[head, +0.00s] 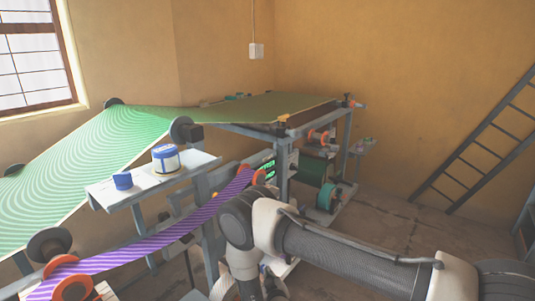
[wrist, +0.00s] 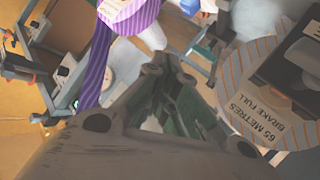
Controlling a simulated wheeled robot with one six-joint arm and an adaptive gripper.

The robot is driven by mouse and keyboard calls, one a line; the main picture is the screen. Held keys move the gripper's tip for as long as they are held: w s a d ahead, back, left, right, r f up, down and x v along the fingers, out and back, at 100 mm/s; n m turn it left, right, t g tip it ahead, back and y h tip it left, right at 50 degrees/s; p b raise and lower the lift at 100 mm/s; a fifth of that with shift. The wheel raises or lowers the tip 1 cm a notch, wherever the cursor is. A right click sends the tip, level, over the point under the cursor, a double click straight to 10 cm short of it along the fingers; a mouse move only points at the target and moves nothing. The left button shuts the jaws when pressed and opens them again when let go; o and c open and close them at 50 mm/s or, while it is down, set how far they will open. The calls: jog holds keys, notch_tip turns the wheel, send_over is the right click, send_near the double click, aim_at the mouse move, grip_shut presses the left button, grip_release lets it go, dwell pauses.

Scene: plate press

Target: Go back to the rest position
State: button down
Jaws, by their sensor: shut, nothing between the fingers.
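My gripper (wrist: 160,75) shows in the wrist view, with its dark fingers shut and nothing visible between them. In the wrist view a purple and white striped ribbon (wrist: 97,70) runs from a roll just beyond the fingertips. A reel labelled "65 METRES BRAKE FULL" (wrist: 250,125) is close by on the right, apart from the fingers as far as I can tell. In the head view my arm reaches across the lower right, and my gripper is not clearly visible there.
In the head view the purple striped ribbon (head: 150,238) slopes across in front of the press. A green web (head: 105,150) runs behind. A ladder (head: 480,150) leans right; floor there is clear.

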jog(key=s+d+f+g+h, duration=0.1)
jog(key=s+d+f+g, duration=0.2)
jog(key=s+f+g, duration=0.45)
jog(key=s+r+g, duration=0.1)
jog(key=s+g, duration=0.2)
jog(key=s, duration=0.2)
jog(key=s+d+r+m+g, duration=0.15)
jog(key=d+r, duration=0.25)
jog(key=r, duration=0.7)
jog(key=s+d+r+g+h, duration=0.1)
jog(key=d+r+g, duration=0.15)
jog(key=r, duration=0.95)
jog(key=s+d+r+m+g, duration=0.15)
jog(key=d+r, duration=0.25)
jog(key=r, duration=0.7)
jog(key=s+d+r+m+t, duration=0.2)
jog(key=s+d+r, duration=0.4)
jog(key=d+r, duration=0.5)
jog(key=s+d+r+m+t, duration=0.2)
jog(key=s+d+r+t, duration=0.2)
jog(key=d+r, duration=0.7)
notch_tip(320, 180, up, 5)
jog(key=shift+s+r+t, duration=0.2)
jog(key=shift+s+t, duration=0.1)
jog(key=shift+s, duration=0.8)
jog(key=shift+a, duration=0.1)
